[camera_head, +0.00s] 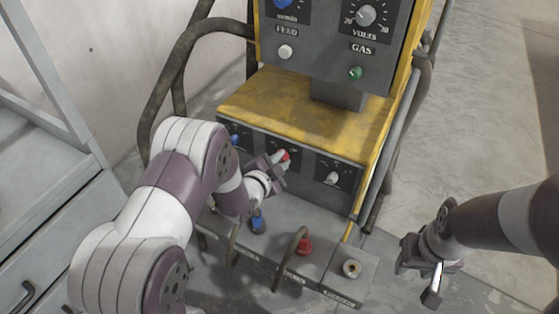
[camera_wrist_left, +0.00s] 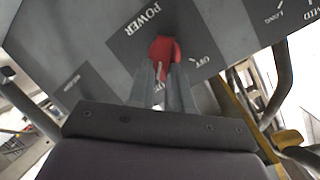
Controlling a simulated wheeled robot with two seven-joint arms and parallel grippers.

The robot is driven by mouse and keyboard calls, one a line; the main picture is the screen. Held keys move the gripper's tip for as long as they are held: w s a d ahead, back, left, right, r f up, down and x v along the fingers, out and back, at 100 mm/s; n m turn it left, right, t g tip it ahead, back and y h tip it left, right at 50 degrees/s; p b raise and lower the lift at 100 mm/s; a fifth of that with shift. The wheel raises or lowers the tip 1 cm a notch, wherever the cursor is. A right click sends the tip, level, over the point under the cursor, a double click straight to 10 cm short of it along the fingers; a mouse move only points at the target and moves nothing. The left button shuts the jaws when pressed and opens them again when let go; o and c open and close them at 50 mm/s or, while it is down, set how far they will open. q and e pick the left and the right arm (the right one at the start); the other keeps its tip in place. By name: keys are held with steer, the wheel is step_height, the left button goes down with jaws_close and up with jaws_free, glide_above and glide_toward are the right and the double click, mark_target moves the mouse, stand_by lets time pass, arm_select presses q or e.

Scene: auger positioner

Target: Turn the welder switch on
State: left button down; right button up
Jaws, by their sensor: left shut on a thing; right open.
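The welder (camera_head: 290,110) is a yellow and dark grey machine in the middle of the head view. Its red power switch (camera_head: 285,156) sits on the lower front panel, partly covered by my gripper. In the left wrist view the red switch (camera_wrist_left: 165,49) shows close up, beside the labels POWER and OFF. My left gripper (camera_head: 279,161) is at the switch. In the left wrist view its two fingers (camera_wrist_left: 162,80) are shut on the red switch. My right gripper (camera_head: 433,278) is open and empty, at the lower right, away from the welder.
A blue knob (camera_head: 235,140) and a white knob (camera_head: 332,178) flank the switch. Below are a blue connector (camera_head: 257,222), a red connector (camera_head: 304,246) with cables and a brass socket (camera_head: 351,268). A grey drawer cabinet (camera_head: 60,235) stands left. Floor at right is clear.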

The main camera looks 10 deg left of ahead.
arm_select(q)
steer(key=c, duration=1.1)
jaws_free()
steer(key=shift+o, duration=0.2)
steer(key=p+v, duration=0.3)
steer(key=v, duration=0.9)
steer(key=shift+s, duration=0.4)
